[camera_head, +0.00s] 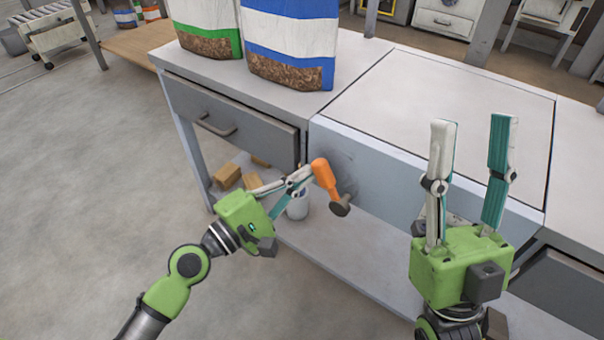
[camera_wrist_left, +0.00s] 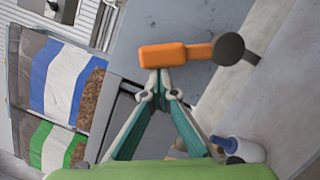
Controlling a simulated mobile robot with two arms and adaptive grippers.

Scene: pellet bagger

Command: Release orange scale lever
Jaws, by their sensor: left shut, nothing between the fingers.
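The orange scale lever (camera_head: 324,176) sticks out from the front panel of the bench, with a dark round pivot at its lower right end. In the left wrist view the orange lever (camera_wrist_left: 175,54) lies nearly level, with its dark pivot to the right. My left gripper (camera_head: 308,172) is shut and empty, its fingertips right at the lever's side. In the wrist view the closed fingertips (camera_wrist_left: 160,74) meet just below the lever; I cannot tell whether they touch it. My right gripper (camera_head: 472,120) is open and empty, pointing up in front of the bench's right part.
A scale plate (camera_head: 450,95) lies flush in the bench top. Two filled pellet bags, one green-striped (camera_head: 208,28) and one blue-striped (camera_head: 290,45), stand at the back left. A drawer (camera_head: 230,115) is below them. A white container (camera_head: 298,206) stands on the lower shelf.

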